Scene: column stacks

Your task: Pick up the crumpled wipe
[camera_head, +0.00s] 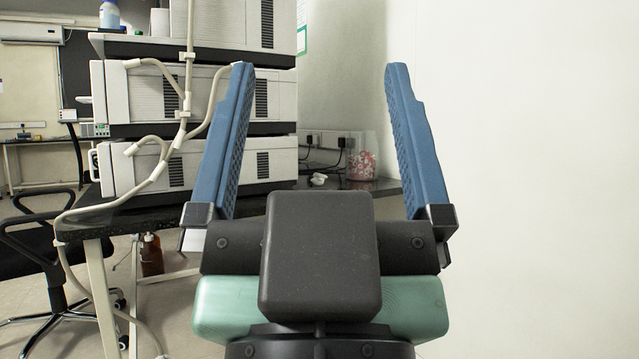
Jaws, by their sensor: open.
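A small crumpled white wipe (318,179) lies on the dark bench top, close to the wall behind it. My gripper (317,75) fills the middle of the head view, with two blue ridged fingers spread wide apart and nothing between them. The wipe shows in the gap between the fingers, farther off than the gripper and not touched by it. The gripper's dark body hides part of the bench in front of the wipe.
A stack of white instruments (205,95) with pale tubing stands on the bench (110,218) left of the wipe. A red and white patterned container (361,165) stands right of it. Wall sockets with plugs (335,141) are behind. A plain wall (530,180) fills the right side.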

